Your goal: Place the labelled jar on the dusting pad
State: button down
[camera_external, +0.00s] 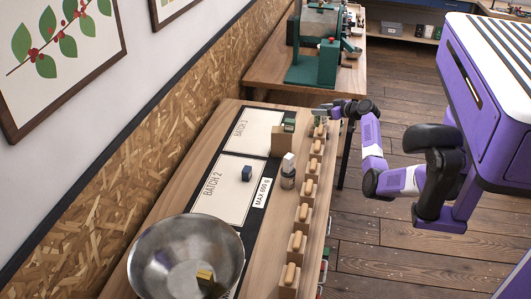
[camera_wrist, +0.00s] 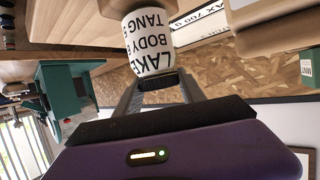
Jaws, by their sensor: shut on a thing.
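The labelled jar (camera_wrist: 150,40) has a white band with black text, partly readable as "LAKE", "BODY" and "TANG", and a dark end. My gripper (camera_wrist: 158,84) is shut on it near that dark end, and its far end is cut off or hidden. In the external view my gripper (camera_external: 323,112) is at the far right edge of the worktable, right of the green block; the held jar is too small there to make out clearly. I cannot identify a dusting pad with certainty in either view.
The worktable bears a BATCH 1 mat (camera_external: 243,135), a BATCH 2 mat (camera_external: 213,190) with a blue block (camera_external: 247,174), and a steel bowl (camera_external: 160,280). A tan box (camera_external: 278,143), green block (camera_external: 289,125) and small white-topped container (camera_external: 288,172) stand nearby. Wooden handled blocks (camera_external: 302,213) line the right edge.

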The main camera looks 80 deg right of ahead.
jog(key=shift+f, duration=0.1)
jog(key=c, duration=0.7)
grip_release()
jog(key=shift+s+r, duration=0.1)
jog(key=shift+r, duration=0.1)
jog(key=b+v, duration=0.1)
jog(key=v, duration=1)
jog(key=shift+s+a+r, duration=0.15)
jog(key=shift+s+a, duration=0.1)
jog(key=shift+s, duration=0.05)
